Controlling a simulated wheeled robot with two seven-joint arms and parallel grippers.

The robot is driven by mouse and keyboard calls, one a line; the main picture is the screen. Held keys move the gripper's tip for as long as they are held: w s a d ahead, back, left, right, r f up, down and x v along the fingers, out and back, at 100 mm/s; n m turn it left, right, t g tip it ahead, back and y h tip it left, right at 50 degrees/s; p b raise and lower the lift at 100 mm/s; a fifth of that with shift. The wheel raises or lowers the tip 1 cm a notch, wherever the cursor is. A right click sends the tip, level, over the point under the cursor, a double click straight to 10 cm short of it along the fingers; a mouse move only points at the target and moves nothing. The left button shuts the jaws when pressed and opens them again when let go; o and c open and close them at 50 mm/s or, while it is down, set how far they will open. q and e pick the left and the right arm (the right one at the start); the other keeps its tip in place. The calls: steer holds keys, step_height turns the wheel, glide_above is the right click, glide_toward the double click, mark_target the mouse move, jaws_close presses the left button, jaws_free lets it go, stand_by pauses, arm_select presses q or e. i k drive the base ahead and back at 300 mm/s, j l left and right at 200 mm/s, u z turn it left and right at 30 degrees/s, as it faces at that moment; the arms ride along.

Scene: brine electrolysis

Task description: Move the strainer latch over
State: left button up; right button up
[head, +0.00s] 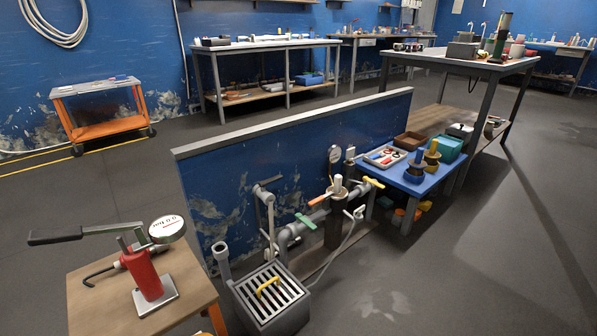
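A pipe assembly (290,232) runs low along the front of the blue partition. A dark upright cylinder (334,230) with a pale top (338,184) stands in its line and may be the strainer. An orange-tipped lever (318,200) points left from beside that top. A green lever (305,220) lies over the pipe to the left, and a yellow handle (373,182) sits to the right. I cannot tell which of these is the latch. Neither of my grippers shows in the head view.
A grated drain box (272,322) with a yellow handle (268,287) stands left of the pipes. A wooden table (190,262) holds a red hand pump (143,273) with a gauge. A blue bench (408,181) stands right. The floor at front right is clear.

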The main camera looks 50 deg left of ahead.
mark_target(320, 199)
steer(key=i+u, duration=0.35)
steer(key=i+l+u, duration=0.2)
steer(key=i+u, duration=0.15)
steer(key=i, duration=0.2)
steer(key=i+l+u, duration=0.3)
steer(key=i, duration=0.15)
